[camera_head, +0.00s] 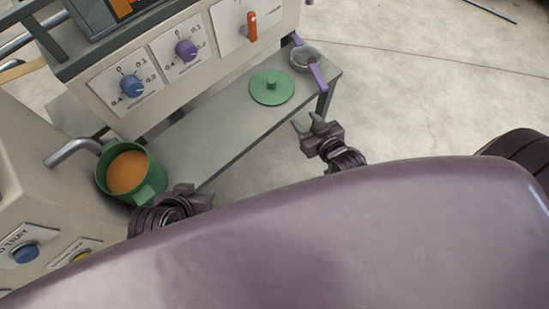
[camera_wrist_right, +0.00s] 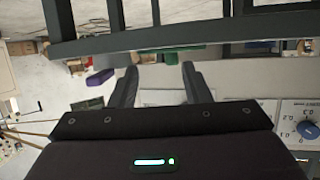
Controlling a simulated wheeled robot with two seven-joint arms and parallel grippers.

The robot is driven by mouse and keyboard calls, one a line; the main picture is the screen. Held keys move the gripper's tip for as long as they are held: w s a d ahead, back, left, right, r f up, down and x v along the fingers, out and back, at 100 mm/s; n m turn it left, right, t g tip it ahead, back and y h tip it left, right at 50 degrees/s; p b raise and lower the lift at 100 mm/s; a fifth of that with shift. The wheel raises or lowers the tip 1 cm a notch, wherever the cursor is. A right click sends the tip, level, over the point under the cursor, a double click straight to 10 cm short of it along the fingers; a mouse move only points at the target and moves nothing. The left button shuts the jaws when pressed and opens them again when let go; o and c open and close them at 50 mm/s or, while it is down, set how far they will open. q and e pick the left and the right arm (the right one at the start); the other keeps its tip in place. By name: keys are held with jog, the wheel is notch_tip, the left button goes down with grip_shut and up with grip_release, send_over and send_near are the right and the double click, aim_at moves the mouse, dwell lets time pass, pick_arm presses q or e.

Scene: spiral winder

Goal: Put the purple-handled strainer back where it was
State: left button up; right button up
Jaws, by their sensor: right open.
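The strainer (camera_head: 305,60) lies at the far right end of the grey shelf (camera_head: 222,118). Its purple handle (camera_head: 318,80) points toward me, over the shelf's right corner. A purple piece in the right wrist view (camera_wrist_right: 99,78) looks like this handle. My right gripper (camera_head: 305,122) is open and empty, in front of the shelf edge and apart from the strainer. Its two fingers also show spread in the right wrist view (camera_wrist_right: 158,68). My left gripper (camera_head: 192,192) is beside the green pot (camera_head: 149,194); its fingers are too hidden to read.
A green lid (camera_head: 271,88) lies on the shelf left of the strainer. The pot holds orange liquid (camera_head: 127,172) near a grey pipe (camera_head: 72,150). A panel with a blue knob (camera_head: 130,85), purple knob (camera_head: 186,50) and orange lever (camera_head: 251,27) stands behind. Right floor is clear.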

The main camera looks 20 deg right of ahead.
jog(key=s+a+r+n+g, duration=0.1)
jog(key=s+a+r+g, duration=0.1)
jog(key=s+a+g, duration=0.2)
jog(key=s+a+r+n+g+y, duration=0.1)
jog(key=s+a+r+n+g, duration=0.1)
jog(key=s+a+g, duration=0.2)
jog(key=s+a, duration=0.3)
jog(key=a, duration=0.3)
jog(key=shift+s+a+r+g+y, duration=0.2)
jog(key=shift+s+r+g+y, duration=0.1)
jog(key=shift+s+r, duration=0.1)
jog(key=shift+f, duration=0.1)
